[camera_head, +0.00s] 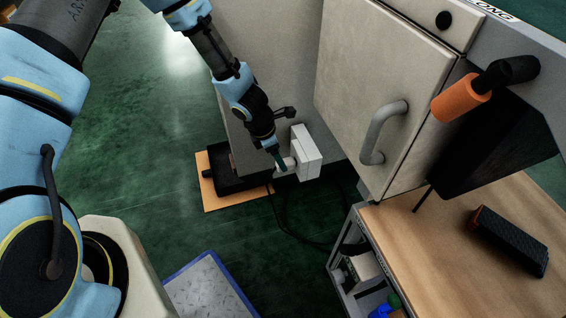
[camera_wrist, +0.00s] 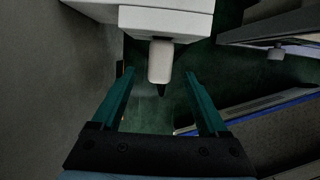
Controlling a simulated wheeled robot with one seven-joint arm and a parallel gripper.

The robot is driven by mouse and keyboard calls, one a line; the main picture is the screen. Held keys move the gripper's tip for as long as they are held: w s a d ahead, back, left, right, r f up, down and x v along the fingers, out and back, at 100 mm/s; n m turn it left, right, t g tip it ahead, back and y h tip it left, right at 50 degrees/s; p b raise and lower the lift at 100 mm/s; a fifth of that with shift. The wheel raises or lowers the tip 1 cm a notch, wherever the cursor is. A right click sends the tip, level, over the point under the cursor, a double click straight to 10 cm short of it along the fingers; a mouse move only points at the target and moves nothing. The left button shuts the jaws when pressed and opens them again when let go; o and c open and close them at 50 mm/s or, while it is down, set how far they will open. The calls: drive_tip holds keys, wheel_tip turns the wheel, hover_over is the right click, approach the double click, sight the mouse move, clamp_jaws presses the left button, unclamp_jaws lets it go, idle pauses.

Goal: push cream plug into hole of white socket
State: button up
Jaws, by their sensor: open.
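The white socket (camera_head: 308,154) is a box on the side of the grey cabinet, and its underside edge fills the top of the wrist view (camera_wrist: 165,22). The cream plug (camera_wrist: 160,62) projects from the socket's face, with a dark cable end pointing toward me; it also shows in the head view (camera_head: 284,168). How deep it sits in the hole is hidden. My gripper (camera_wrist: 158,76) is open, with one teal finger on each side of the plug and gaps on both sides. In the head view my gripper (camera_head: 279,159) is right at the plug.
A black object (camera_head: 222,177) lies on an orange-edged board (camera_head: 209,197) on the floor below. A dark cable (camera_head: 280,218) runs along the floor. The cabinet door handle (camera_head: 374,135) and a wooden bench (camera_head: 480,250) stand to the right. Green floor (camera_head: 110,150) lies open on the left.

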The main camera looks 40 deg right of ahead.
drive_tip(key=v, duration=0.2)
drive_tip(key=shift+a+r, duration=0.1)
drive_tip(key=shift+r, duration=0.3)
idle(0.3)
